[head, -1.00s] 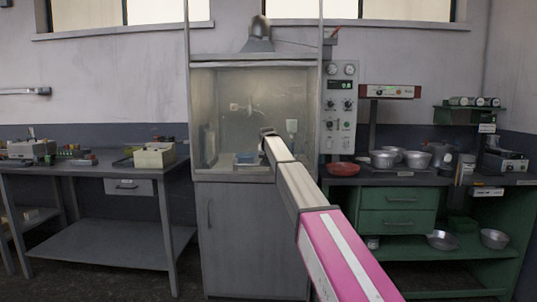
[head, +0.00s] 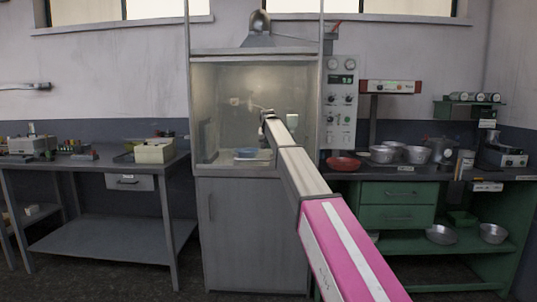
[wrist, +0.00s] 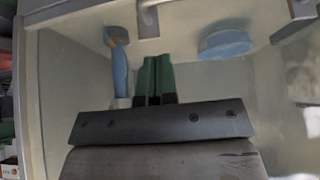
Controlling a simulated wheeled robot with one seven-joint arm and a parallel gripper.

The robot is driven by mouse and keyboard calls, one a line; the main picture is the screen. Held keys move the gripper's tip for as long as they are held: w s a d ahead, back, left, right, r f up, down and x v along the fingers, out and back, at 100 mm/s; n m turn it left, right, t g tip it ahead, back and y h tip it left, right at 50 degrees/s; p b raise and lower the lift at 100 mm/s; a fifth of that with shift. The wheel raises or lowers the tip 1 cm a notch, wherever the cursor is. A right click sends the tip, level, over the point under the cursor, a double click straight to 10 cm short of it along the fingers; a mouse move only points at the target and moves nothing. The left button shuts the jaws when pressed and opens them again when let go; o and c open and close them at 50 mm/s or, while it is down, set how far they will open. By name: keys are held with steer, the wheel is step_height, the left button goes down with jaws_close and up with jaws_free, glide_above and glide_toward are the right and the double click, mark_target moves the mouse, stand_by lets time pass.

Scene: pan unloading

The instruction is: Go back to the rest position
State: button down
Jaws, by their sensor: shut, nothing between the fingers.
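My gripper (head: 267,114) is at the far end of my outstretched arm, in front of the fume hood (head: 223,187) in the head view. The wrist view shows its two green fingers (wrist: 155,78) together, with nothing held between them. A blue dish (head: 246,153) sits on the hood floor, below and left of the gripper in the head view. A round blue thing (wrist: 225,41), probably that dish, is right of the fingers in the wrist view. A blue-handled object (wrist: 118,65) is left of them, apart from the fingers.
A grey table (head: 100,164) with a cream box (head: 154,151) stands left. A green bench (head: 398,243) at right carries a red bowl (head: 343,163) and several metal pans (head: 417,154). The hood's side walls and frame are close around the gripper. Open floor lies in front.

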steer(key=v, duration=0.7)
steer(key=s+d+f+g, duration=0.1)
steer(key=s+d+f, duration=0.4)
steer(key=f, duration=0.6)
steer(key=s+d+f+g, duration=0.1)
steer(key=s+d+f, duration=0.2)
steer(key=s+f, duration=0.6)
steer(key=s+d+f+g, duration=0.1)
steer(key=s+d+f, duration=0.4)
steer(key=f, duration=0.8)
steer(key=s+d+f+g, duration=0.1)
steer(key=s+d+f, duration=0.1)
steer(key=s+f, duration=0.5)
steer(key=s+d+f+g, duration=0.1)
steer(key=s+d+f, duration=0.2)
steer(key=s+f, duration=0.4)
steer(key=s+d+f+g, duration=0.1)
steer(key=s+d+f, duration=0.2)
steer(key=s+f, duration=0.4)
steer(key=s, duration=0.9)
steer(key=shift+d+f+g, duration=0.25)
steer(key=shift+g, duration=0.15)
steer(key=shift+w, duration=0.1)
